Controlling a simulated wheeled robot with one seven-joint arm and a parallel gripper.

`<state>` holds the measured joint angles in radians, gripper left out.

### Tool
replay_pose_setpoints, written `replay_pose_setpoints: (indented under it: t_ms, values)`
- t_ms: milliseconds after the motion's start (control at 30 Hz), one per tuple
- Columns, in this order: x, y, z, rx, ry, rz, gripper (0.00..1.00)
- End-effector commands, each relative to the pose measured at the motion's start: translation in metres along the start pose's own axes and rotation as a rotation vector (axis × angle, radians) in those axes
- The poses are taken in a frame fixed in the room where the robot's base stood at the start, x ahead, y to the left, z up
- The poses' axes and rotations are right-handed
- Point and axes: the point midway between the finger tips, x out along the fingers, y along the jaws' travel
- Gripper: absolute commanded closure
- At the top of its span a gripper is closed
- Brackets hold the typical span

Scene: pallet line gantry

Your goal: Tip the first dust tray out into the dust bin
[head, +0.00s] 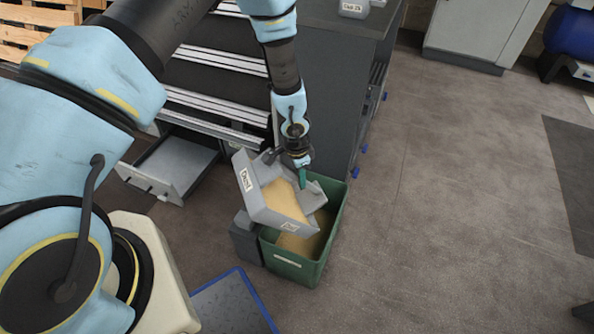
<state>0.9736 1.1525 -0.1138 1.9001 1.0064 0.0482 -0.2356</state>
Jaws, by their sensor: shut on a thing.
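A grey dust tray (259,205) with white labels is held by my gripper (303,176) over the green dust bin (297,271). The tray is tilted, and tan dust (284,199) lies inside it. Tan dust also shows in the bin below, at the right of the tray. My gripper is shut on the tray's inner or rear part; the exact grip point is partly hidden by the wrist. The tray covers much of the bin's opening. I cannot tell whether the tray touches the bin's rim.
A dark drawer cabinet (222,77) stands behind the bin, with an open low drawer (174,165) at the left. A small dark grey box (245,238) stands beside the bin. A blue-edged mat (233,304) lies in front. The floor (450,190) at the right is clear.

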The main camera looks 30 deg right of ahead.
Motion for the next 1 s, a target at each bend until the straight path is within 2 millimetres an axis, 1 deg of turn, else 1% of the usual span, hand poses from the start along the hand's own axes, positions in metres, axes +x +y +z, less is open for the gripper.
replay_pose_setpoints:
  t_ms: [33, 300, 367, 500, 700, 1000]
  values:
    - [-0.004, 0.000, -0.004, -0.001, -0.013, 0.000, 1.00]
    - [-0.001, 0.000, -0.019, -0.002, -0.116, 0.002, 1.00]
    - [0.005, -0.001, -0.024, 0.000, -0.143, -0.004, 1.00]
    - [0.006, -0.001, -0.030, 0.000, -0.192, -0.004, 1.00]
    - [0.006, 0.000, -0.034, 0.000, -0.222, 0.000, 1.00]
    - [0.006, 0.000, -0.034, 0.000, -0.224, 0.000, 1.00]
